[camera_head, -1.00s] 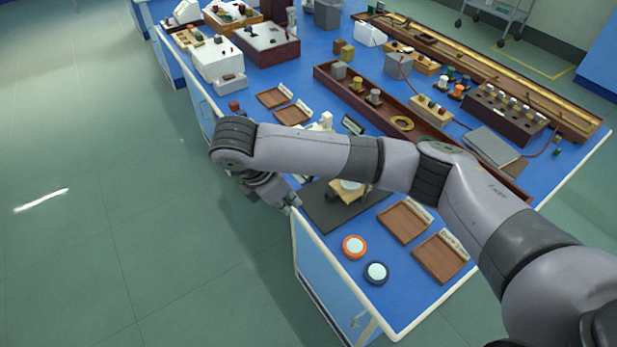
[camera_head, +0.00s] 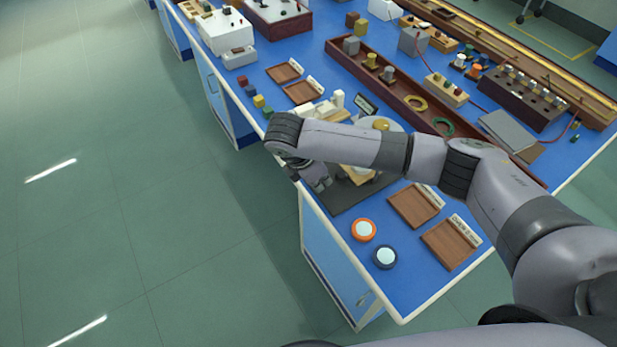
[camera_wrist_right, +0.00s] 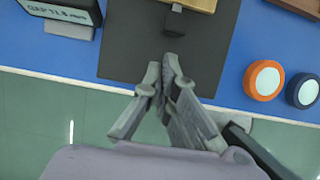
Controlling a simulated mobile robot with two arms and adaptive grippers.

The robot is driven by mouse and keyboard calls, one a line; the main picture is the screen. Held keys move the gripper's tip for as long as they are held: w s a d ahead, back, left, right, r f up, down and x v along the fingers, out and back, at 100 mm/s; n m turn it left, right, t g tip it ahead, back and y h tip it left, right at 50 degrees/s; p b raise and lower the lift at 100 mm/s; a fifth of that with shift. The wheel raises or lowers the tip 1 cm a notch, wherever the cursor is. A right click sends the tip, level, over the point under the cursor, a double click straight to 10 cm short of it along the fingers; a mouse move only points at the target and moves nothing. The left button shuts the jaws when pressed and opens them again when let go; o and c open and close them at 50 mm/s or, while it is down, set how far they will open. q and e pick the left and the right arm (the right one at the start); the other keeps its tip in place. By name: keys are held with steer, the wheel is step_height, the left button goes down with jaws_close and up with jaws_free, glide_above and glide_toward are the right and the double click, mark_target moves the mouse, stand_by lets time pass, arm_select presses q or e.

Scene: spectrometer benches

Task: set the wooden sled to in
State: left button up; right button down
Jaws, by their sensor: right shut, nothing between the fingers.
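The light wooden sled (camera_head: 357,176) sits on the dark grey mat at the near edge of the blue bench, partly hidden by my right arm in the head view. In the right wrist view the sled's edge (camera_wrist_right: 200,4) shows at the top, with a dark handle (camera_wrist_right: 175,22) sticking out toward me. My right gripper (camera_head: 324,186) is low at the bench edge, beside the mat. In the wrist view the gripper (camera_wrist_right: 165,66) is shut and empty, its tips apart from the handle in the picture. My left gripper is not in view.
The dark mat (camera_wrist_right: 130,50) is bare around the handle. An orange-rimmed disc (camera_head: 364,230) and a dark blue-rimmed disc (camera_head: 385,256) lie to its right, near wooden trays (camera_head: 415,205). A small display (camera_wrist_right: 60,10) stands left of the mat in the wrist view.

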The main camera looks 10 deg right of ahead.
mark_target(341, 173)
steer(key=shift+w+d, duration=0.2)
steer(key=shift+d, duration=0.45)
steer(key=d+p, duration=0.1)
steer(key=w+d+p, duration=0.1)
steer(key=d, duration=0.1)
steer(key=shift+w+d+r, duration=0.1)
steer(key=shift+d+r, duration=0.05)
steer(key=shift+d, duration=0.15)
steer(key=shift+w+d, duration=0.1)
steer(key=shift+d, duration=0.1)
